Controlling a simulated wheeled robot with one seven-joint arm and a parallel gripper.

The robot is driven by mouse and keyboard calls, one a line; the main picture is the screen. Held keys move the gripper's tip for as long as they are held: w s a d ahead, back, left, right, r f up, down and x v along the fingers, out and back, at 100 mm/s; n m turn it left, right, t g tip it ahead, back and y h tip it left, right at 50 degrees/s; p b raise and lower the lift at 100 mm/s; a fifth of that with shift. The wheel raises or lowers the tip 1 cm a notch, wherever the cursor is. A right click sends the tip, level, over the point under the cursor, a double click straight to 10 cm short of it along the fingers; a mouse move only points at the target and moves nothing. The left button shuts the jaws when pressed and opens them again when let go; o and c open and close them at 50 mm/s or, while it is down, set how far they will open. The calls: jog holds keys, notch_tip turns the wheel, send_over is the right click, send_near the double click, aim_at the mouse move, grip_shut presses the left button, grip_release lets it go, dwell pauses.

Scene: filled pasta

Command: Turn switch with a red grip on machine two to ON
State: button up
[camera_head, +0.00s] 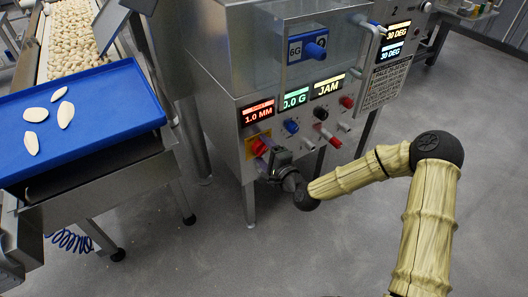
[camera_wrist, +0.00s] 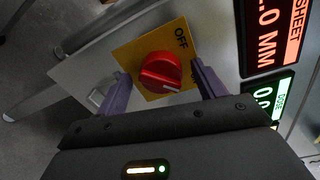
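The switch with a red grip (camera_head: 259,146) sits on a yellow plate low on the left of the machine's front panel. In the wrist view its round red grip (camera_wrist: 158,68) bears a white mark near its lower right edge. OFF is printed on the plate above right of it; another label beside my right finger is partly hidden. My gripper (camera_head: 272,160) is at the panel just by the switch. In the wrist view my gripper (camera_wrist: 160,72) is open, its two purple fingers on either side of the red grip, with visible gaps between.
The machine (camera_head: 225,125) is marked 2 and has lit displays, blue, red and white controls, and a blue switch box (camera_head: 307,47) above. A blue tray (camera_head: 85,112) with several pale pasta pieces stands at left. The floor in front is clear.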

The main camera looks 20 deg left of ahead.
jog(key=p+v, duration=0.6)
jog(key=v, duration=1.1)
jog(key=shift+d, duration=0.2)
jog(key=shift+s+f, duration=0.1)
